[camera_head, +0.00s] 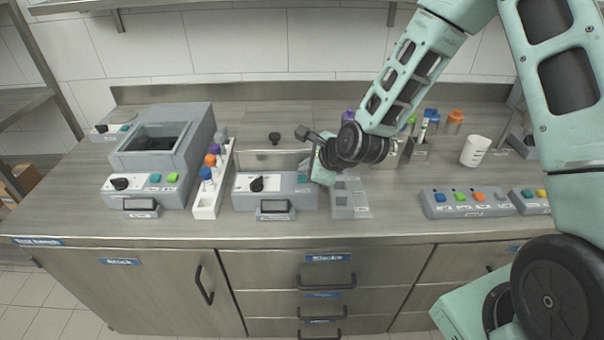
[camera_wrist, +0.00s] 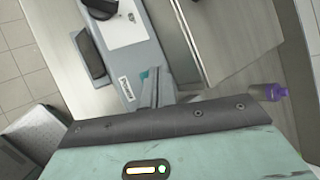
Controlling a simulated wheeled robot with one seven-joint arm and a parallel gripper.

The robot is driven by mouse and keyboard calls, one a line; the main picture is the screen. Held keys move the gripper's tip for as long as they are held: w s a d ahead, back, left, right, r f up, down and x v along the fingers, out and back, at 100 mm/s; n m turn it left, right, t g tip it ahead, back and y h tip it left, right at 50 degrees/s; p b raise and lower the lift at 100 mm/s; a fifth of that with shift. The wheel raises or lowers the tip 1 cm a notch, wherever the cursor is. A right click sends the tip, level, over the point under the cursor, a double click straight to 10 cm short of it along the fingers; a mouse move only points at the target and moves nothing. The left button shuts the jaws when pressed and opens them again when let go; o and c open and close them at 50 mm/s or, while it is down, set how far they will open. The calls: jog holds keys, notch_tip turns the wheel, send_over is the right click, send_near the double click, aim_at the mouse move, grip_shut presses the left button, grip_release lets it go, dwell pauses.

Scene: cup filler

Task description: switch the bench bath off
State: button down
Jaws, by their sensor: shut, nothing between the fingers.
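Two grey bench units have a black dial; I cannot read which label says bath. The left unit (camera_head: 160,150) has an open dark well, a dial, and teal and green buttons. The middle unit (camera_head: 275,190) has a dial on a white plate, a front display and a teal button at its right end, with a steel box behind it. My gripper (camera_head: 310,172) is down at that right end. In the wrist view, my shut, empty fingers (camera_wrist: 153,80) are at the middle unit (camera_wrist: 135,62), close beside its teal button (camera_wrist: 148,73). Contact cannot be told.
A white rack (camera_head: 212,185) with capped tubes stands between the units. A grey holder (camera_head: 350,198) is just right of my gripper. Further right are a button panel (camera_head: 467,202) and a white beaker (camera_head: 475,151). The bench front edge is clear.

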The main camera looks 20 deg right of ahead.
notch_tip(320, 180, up, 6)
jog(key=p, duration=0.5)
dwell(0.4)
jog(key=shift+a, duration=0.1)
jog(key=s+a+r+n+g, duration=0.2)
jog(key=s+a+r+n, duration=0.15)
jog(key=s+n, duration=0.4)
jog(key=s+a+r+n+g, duration=0.25)
jog(key=s+a+n, duration=0.25)
jog(key=s+n, duration=0.25)
jog(key=s+d+r+n+g+h, duration=0.1)
jog(key=s+r+n+g, duration=0.1)
jog(key=s+n, duration=0.5)
jog(key=s+r+n+g+h+b, duration=0.1)
jog(key=s+r+n+g+h, duration=0.1)
jog(key=s+n, duration=0.6)
jog(key=shift+s+d+r, duration=0.4)
jog(key=shift+s+r, duration=0.2)
jog(key=shift+s, duration=0.65)
